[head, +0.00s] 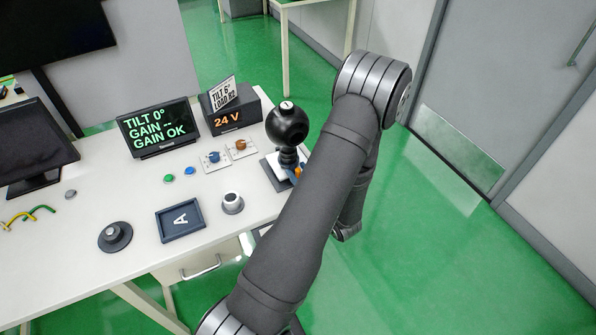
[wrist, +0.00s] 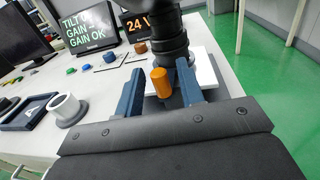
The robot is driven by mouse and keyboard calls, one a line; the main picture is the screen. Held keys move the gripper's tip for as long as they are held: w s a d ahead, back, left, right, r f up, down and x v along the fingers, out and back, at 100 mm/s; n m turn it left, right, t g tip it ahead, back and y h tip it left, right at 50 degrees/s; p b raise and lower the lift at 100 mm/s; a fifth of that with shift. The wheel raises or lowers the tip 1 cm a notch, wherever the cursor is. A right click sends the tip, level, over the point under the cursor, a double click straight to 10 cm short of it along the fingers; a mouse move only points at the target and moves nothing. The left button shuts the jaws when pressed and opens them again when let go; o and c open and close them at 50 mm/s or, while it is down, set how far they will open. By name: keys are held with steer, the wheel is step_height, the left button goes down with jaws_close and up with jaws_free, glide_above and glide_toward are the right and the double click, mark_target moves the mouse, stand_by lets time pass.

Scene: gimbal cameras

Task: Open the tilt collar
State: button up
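The gimbal camera, a black ball head (head: 287,125) on a ribbed dark neck, stands on a white and grey base at the table's right end. Its ribbed neck (wrist: 172,42) shows close up in the wrist view. An orange cylindrical knob (wrist: 161,82), which I take to be part of the tilt collar, sticks out towards me below the neck. My gripper (wrist: 160,72) is open, with one blue finger on each side of the knob. Gaps show between the knob and both fingers. In the head view my arm partly hides the base, and my fingertips are hard to make out.
A screen (head: 158,128) reads "TILT 0°, GAIN --, GAIN OK". A 24 V box (head: 232,115), blue and orange knobs on small plates, buttons, a white-topped dial (head: 232,202) and a tray marked A (head: 180,220) stand left of the gimbal. Open floor lies right of the table.

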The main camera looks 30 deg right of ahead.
steer(key=shift+w, duration=0.4)
jaws_close()
steer(key=shift+d+n+g+y, duration=0.15)
steer(key=shift+d+n+y, duration=0.2)
steer(key=shift+y, duration=0.3)
steer(key=shift+d+n+g+y, duration=0.15)
steer(key=shift+n+y, duration=0.3)
steer(key=shift+y, duration=0.2)
jaws_free()
